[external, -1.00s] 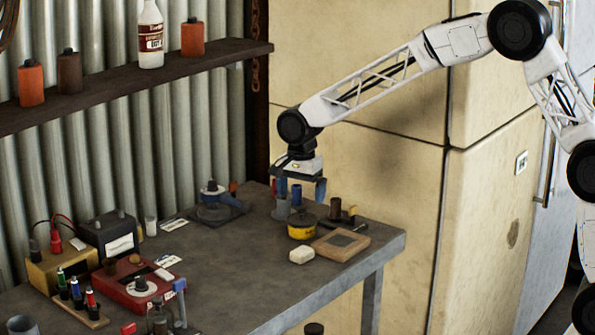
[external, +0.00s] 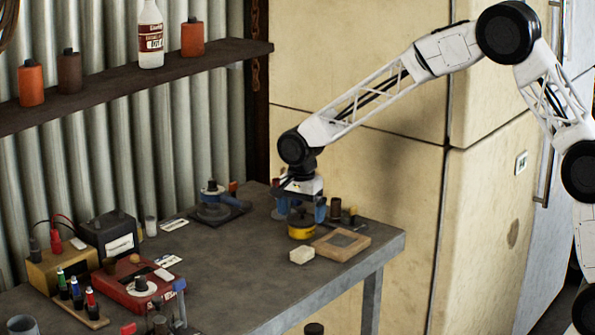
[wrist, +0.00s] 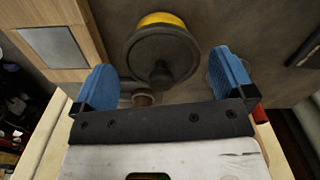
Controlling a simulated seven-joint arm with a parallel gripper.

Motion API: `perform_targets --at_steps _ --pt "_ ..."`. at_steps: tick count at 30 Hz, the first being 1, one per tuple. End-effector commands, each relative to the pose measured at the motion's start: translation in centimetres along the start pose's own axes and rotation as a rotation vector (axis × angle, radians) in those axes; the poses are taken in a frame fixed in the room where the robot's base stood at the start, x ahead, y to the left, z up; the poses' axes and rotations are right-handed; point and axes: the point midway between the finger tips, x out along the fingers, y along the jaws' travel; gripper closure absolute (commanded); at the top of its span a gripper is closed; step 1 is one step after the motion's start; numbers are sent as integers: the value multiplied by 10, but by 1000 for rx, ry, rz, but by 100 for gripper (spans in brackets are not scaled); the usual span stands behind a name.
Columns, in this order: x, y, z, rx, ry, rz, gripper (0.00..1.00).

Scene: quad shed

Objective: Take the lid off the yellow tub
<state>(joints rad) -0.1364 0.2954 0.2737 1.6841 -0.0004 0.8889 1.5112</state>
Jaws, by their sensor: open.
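The yellow tub (external: 301,233) stands on the workbench near its right end. In the wrist view, the tub's yellow side (wrist: 163,19) shows beyond its dark round lid (wrist: 184,52), which has a dark knob (wrist: 160,76) in the middle. The lid sits on the tub. My gripper (external: 302,214) is over the tub with its blue fingers low around the lid's height. In the wrist view, my gripper (wrist: 165,76) is open, one blue finger on each side of the knob, and nothing is held. Whether a finger touches the lid cannot be told.
A wooden frame with a grey panel (external: 341,242) lies close right of the tub. A pale block (external: 302,255) lies in front. A brown cylinder (external: 335,207) stands behind right. The bench is clear to the left, up to a red box (external: 138,287).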

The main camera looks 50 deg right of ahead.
Motion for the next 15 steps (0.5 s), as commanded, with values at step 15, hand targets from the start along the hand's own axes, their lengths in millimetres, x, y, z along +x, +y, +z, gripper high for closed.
perform_targets --at_steps 15 --pt "8 0 0 0 0 -1 0"
